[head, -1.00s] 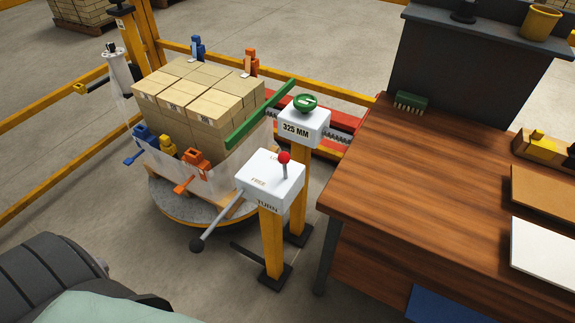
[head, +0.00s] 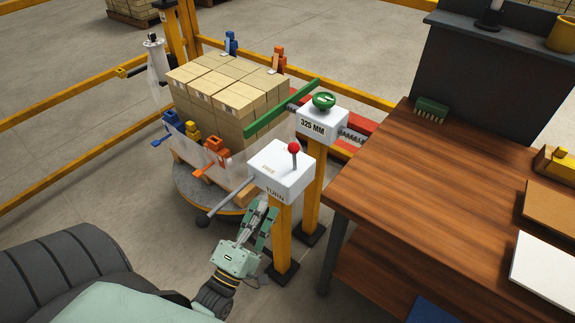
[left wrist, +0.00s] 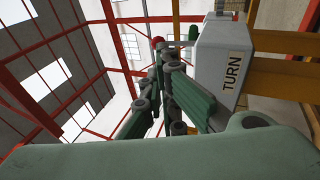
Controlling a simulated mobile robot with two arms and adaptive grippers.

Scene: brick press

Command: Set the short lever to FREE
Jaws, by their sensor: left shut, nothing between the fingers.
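The short lever (head: 294,157) is a thin grey stick with a red ball on top. It stands up from a white box marked TURN and FREE (head: 281,172) on a yellow post. The lever's red knob also shows in the left wrist view (left wrist: 188,33), partly hidden by the fingers. A long grey handle with a black ball (head: 203,221) sticks out from the box to the lower left. My left gripper (head: 263,208) is shut and empty, below and in front of the box, apart from the lever. My right gripper is not in view.
A second white box marked 325 MM (head: 321,121) carries a green handwheel (head: 323,101) behind. A stack of cartons (head: 225,95) stands on a round turntable (head: 190,192) to the left. A wooden bench (head: 430,200) fills the right side.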

